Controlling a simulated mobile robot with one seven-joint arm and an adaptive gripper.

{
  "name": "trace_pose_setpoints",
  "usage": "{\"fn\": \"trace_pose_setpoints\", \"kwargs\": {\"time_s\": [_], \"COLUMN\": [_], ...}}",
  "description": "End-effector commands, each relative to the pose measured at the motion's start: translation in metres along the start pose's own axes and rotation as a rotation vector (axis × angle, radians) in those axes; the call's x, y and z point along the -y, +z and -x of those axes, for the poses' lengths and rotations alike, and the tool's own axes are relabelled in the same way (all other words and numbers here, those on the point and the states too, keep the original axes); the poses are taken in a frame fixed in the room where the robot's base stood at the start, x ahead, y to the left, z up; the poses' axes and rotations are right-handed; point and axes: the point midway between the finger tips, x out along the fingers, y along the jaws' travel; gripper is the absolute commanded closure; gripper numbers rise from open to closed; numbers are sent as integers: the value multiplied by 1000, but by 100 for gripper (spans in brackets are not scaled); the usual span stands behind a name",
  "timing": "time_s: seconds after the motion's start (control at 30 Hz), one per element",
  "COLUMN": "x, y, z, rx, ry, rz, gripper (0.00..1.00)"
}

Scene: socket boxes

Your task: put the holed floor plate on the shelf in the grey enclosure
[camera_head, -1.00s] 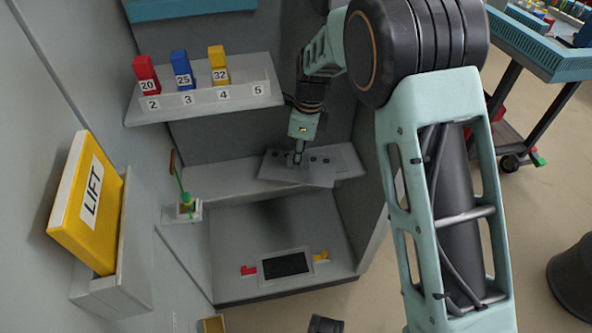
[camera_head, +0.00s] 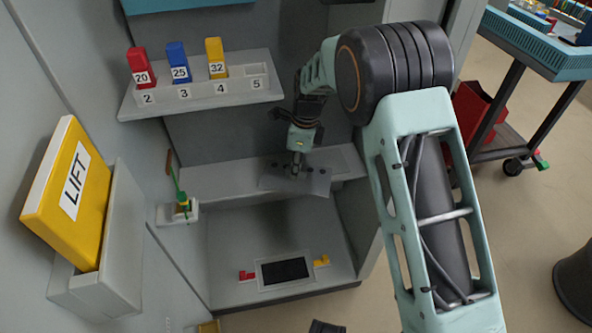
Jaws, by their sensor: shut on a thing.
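The holed floor plate (camera_head: 312,182) is a thin grey sheet with a few dark holes. My gripper (camera_head: 296,172) points down and is shut on it near its back edge. The plate is at the middle shelf (camera_head: 215,182) of the grey enclosure (camera_head: 345,222), with its front edge overhanging the shelf's front. I cannot tell whether it rests on the shelf or hangs just above it. The fingertips are small and partly merge with the plate.
An upper ledge (camera_head: 190,103) holds red (camera_head: 140,66), blue (camera_head: 178,62) and yellow (camera_head: 216,58) numbered blocks. A green-handled item (camera_head: 181,200) stands on a bracket at left. A yellow LIFT panel (camera_head: 68,190) sits in a wall holder. A dark-centred frame (camera_head: 285,271) lies on the enclosure floor.

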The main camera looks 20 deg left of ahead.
Motion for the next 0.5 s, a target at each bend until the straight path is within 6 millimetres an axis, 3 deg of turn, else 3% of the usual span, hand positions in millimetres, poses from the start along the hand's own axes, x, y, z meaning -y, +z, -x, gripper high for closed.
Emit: {"fn": "trace_pose_setpoints", "kwargs": {"time_s": [0.5], "x": [0], "y": [-2], "z": [-11], "rx": [0], "ry": [-2], "rz": [1], "gripper": [100]}}
